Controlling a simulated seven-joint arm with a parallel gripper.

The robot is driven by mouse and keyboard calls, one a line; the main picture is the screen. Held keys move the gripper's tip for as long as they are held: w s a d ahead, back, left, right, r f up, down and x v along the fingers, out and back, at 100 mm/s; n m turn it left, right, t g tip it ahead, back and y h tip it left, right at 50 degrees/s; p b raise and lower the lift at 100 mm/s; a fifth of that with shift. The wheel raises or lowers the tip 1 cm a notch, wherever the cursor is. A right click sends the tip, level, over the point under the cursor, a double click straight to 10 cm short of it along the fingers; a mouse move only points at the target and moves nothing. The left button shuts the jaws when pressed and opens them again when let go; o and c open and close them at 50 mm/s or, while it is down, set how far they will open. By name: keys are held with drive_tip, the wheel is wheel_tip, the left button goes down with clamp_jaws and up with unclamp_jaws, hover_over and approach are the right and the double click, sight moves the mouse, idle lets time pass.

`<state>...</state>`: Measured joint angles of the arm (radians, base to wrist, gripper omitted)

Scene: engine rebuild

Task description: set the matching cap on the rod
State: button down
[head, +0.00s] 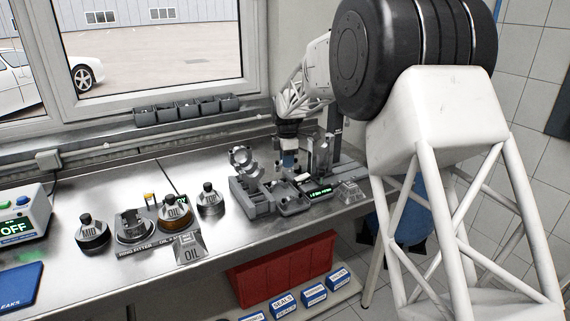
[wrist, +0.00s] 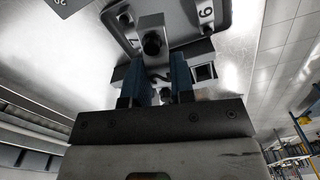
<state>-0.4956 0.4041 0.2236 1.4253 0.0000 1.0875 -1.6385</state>
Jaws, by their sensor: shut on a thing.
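My gripper (head: 288,162) is over the right part of the bench in the head view. In the wrist view its blue fingers (wrist: 163,78) are shut on a grey metal part, seemingly a cap (wrist: 204,72), which sticks out on both sides of them. A dark figure like a 2 shows between the fingers. The cap is too small to make out in the head view. A shiny metal piece, possibly the rod (head: 243,158), stands in a grey fixture (head: 252,198) left of the gripper. I cannot tell whether its number matches.
A grey tray (wrist: 224,18) with numbered places lies beyond the fingers in the wrist view. A lit readout (head: 318,192) stands on the bench near the gripper.

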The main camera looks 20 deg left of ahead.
drive_tip(key=w+d+r+m, duration=0.4)
drive_tip(key=w+r+m, duration=0.2)
drive_tip(key=m, duration=1)
drive_tip(key=w+d+r+m, duration=0.5)
drive_tip(key=w+r+m, duration=0.2)
drive_tip(key=m, duration=1)
drive_tip(key=shift+w+r, duration=0.3)
drive_tip(key=shift+w, duration=0.55)
drive_tip(key=shift+d, duration=0.1)
drive_tip(key=shift+f, duration=0.15)
drive_tip(key=shift+f, duration=2.2)
drive_tip(key=shift+f, duration=0.75)
idle(0.6)
